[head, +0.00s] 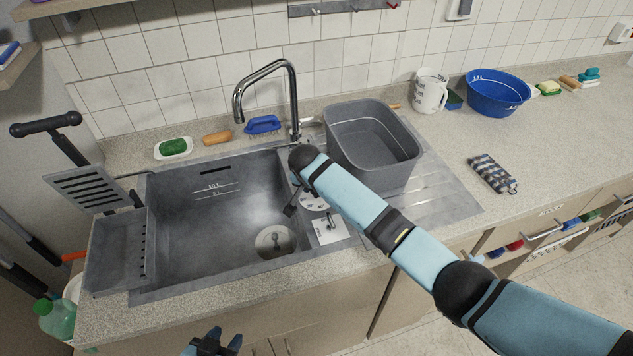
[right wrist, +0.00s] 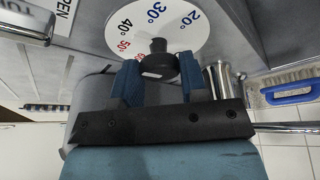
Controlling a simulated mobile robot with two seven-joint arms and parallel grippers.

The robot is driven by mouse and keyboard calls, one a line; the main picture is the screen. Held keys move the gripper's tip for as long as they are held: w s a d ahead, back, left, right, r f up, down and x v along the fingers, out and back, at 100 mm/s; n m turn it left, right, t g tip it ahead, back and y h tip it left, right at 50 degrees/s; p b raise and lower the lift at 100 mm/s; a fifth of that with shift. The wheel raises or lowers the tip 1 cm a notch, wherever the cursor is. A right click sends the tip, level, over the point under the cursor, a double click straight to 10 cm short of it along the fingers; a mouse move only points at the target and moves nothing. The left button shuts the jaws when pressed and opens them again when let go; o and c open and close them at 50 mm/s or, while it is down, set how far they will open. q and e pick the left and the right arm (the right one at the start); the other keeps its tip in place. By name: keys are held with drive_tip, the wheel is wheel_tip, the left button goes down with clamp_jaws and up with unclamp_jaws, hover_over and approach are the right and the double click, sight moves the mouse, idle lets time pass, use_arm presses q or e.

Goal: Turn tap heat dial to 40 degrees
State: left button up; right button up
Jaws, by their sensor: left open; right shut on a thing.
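The heat dial (right wrist: 172,33) is a white disc with numbers from 20 to 60 degrees; 40 is at its upper left in the right wrist view. A black knob (right wrist: 158,66) stands in front of it. My right gripper (right wrist: 161,80) has its two blue fingers shut on this knob; which number the knob points at I cannot tell. In the head view the white dial (head: 314,201) shows beside the sink, partly covered by my right arm, and the right fingers are not clear there. My left gripper (head: 212,343) is open and empty at the bottom edge, in front of the counter.
The sink (head: 205,225) lies left of the dial, with the chrome tap (head: 265,74) behind. A grey tub (head: 372,140) stands close behind my right arm. A white label plate (head: 327,228) is in front of the dial. A blue brush (head: 262,124) lies behind the sink.

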drive_tip(key=shift+m, duration=0.6)
drive_tip(key=o, duration=0.9)
drive_tip(key=v, duration=1.3)
drive_tip(key=shift+a+r, duration=0.25)
drive_tip(key=shift+r, duration=0.15)
